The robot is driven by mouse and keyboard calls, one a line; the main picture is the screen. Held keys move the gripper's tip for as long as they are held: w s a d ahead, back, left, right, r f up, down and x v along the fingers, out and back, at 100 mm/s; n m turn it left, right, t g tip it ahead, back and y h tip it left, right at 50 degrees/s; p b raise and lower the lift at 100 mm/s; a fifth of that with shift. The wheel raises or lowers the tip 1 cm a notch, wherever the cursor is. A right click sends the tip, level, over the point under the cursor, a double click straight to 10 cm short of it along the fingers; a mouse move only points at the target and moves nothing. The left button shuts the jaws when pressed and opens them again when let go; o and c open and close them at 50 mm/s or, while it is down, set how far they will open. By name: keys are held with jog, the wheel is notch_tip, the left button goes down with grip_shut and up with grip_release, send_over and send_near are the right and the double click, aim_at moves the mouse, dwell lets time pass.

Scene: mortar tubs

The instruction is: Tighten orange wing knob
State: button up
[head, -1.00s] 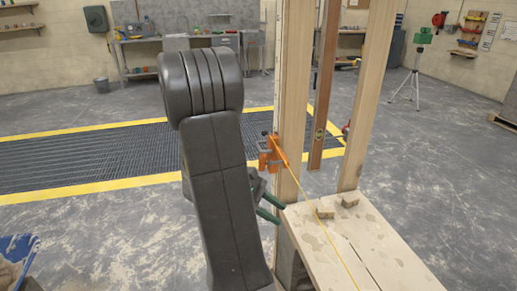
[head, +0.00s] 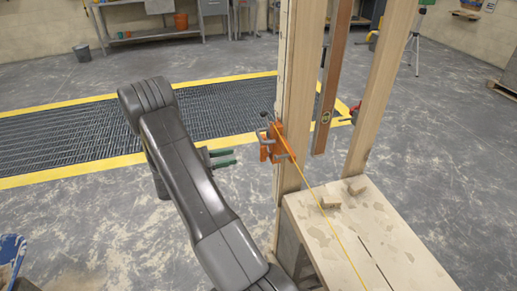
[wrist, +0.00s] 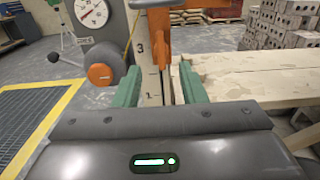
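An orange clamp (head: 279,145) with grey levers is fixed on the upright timber post (head: 291,110). In the wrist view, orange clamp parts (wrist: 155,28) hang at top centre, with a narrow orange piece pointing down between my fingers. I cannot tell for sure which part is the wing knob. An orange disc (wrist: 100,75) on a dark round part also shows at left. My gripper (head: 221,157) has green fingers and is left of the clamp in the head view, apart from it. In the wrist view, the fingers (wrist: 160,88) are spread with nothing gripped.
A second timber post (head: 380,85) and a hanging level (head: 328,90) stand to the right.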

aim_at(265, 153)
jog(key=p+x, duration=0.1)
jog(key=x, duration=1)
jog(key=shift+d+p, duration=0.2)
jog(key=shift+p, duration=0.2)
jog(key=shift+c, duration=0.3)
grip_shut()
